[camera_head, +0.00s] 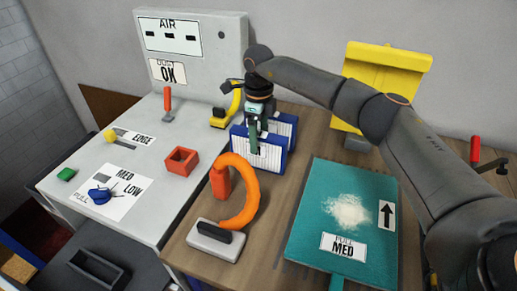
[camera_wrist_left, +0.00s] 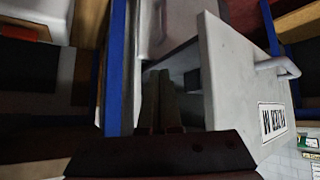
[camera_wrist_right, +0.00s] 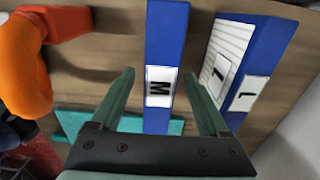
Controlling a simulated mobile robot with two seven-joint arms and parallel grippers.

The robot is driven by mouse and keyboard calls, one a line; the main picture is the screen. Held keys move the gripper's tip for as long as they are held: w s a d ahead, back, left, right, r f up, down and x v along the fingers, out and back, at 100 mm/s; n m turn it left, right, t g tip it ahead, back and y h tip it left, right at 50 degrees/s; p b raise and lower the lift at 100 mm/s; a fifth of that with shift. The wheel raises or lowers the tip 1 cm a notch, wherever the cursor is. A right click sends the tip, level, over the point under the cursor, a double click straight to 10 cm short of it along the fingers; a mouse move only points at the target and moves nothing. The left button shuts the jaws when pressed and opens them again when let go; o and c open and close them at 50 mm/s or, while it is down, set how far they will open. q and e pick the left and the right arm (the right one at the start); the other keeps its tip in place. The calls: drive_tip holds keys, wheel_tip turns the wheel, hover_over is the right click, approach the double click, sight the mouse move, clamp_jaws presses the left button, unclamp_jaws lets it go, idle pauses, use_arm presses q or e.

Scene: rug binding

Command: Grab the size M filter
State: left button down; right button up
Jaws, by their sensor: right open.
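The size M filter (camera_wrist_right: 164,65) is a blue-framed block with a white label reading M; its narrow edge faces the right wrist camera. In the head view it is one of two blue and white filters (camera_head: 262,155) standing on the wooden bench. My right gripper (camera_wrist_right: 159,76) is open, one finger on each side of the M filter; I cannot tell whether they touch it. In the head view the right gripper (camera_head: 255,140) points down at the filters. My left gripper (camera_wrist_left: 162,98) shows only in its wrist view, fingers together, beside a pale drawer-like panel.
A filter labelled L (camera_wrist_right: 246,75) stands right beside the M one. An orange hose (camera_head: 247,205) and a teal board (camera_head: 310,225) lie near. A red open box (camera_head: 181,161) sits on the grey machine. A yellow bin (camera_head: 386,75) stands behind.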

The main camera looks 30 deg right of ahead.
clamp_jaws()
idle(0.6)
drive_tip(key=shift+r, duration=0.1)
idle(0.7)
